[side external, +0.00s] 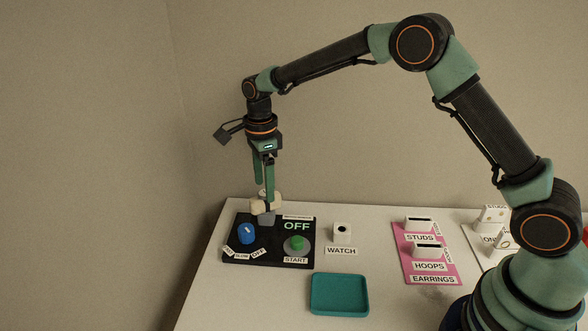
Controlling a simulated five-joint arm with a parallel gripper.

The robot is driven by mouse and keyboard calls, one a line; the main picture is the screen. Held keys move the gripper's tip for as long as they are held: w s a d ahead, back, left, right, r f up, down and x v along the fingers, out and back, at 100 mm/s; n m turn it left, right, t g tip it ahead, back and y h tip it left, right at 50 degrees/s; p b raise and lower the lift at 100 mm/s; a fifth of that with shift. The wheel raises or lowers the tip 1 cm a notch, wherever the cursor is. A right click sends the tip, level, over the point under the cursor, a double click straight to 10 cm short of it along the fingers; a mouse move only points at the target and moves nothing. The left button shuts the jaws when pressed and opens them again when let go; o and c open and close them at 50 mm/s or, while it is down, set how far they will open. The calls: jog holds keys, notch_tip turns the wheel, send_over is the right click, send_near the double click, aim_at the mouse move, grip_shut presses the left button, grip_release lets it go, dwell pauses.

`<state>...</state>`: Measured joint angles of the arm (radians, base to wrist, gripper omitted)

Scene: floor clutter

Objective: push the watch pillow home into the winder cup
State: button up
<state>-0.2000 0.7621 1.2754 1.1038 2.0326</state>
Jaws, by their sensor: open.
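A cream watch pillow (259,207) with a dark band sits at the back left of the black winder board (275,259). The pillow appears to be at the winder cup, which it and my gripper mostly hide; I cannot tell how deep it sits. My gripper (264,187) points straight down just above the pillow, its green fingers open. Whether the fingertips touch the pillow cannot be told from this view.
The winder board has a blue knob (247,233), a green START button (295,243) and an OFF display (297,226). A white stand (342,233) is behind the WATCH label. A teal tray (339,312) lies in front. A pink earrings board (408,265) is to the right.

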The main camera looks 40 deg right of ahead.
notch_tip(320, 180, up, 8)
jog(key=shift+r, duration=0.1)
dwell(0.7)
jog(key=s+d+r+n+t, duration=0.3)
jog(key=s+d+r+n, duration=0.3)
jog(key=s+r+n, duration=0.35)
jog(key=s+d+f+n+t, duration=0.1)
jog(key=s+d+n, duration=0.1)
jog(key=s+n, duration=0.3)
jog(key=s+d+f+n+t, duration=0.1)
jog(key=s+d+f+n, duration=0.1)
jog(key=s+n, duration=0.4)
jog(key=shift+s+d+f+t, duration=0.15)
jog(key=shift+s+t, duration=0.15)
jog(key=shift+s, duration=0.5)
jog(key=shift+n, duration=0.25)
jog(key=shift+c, duration=0.2)
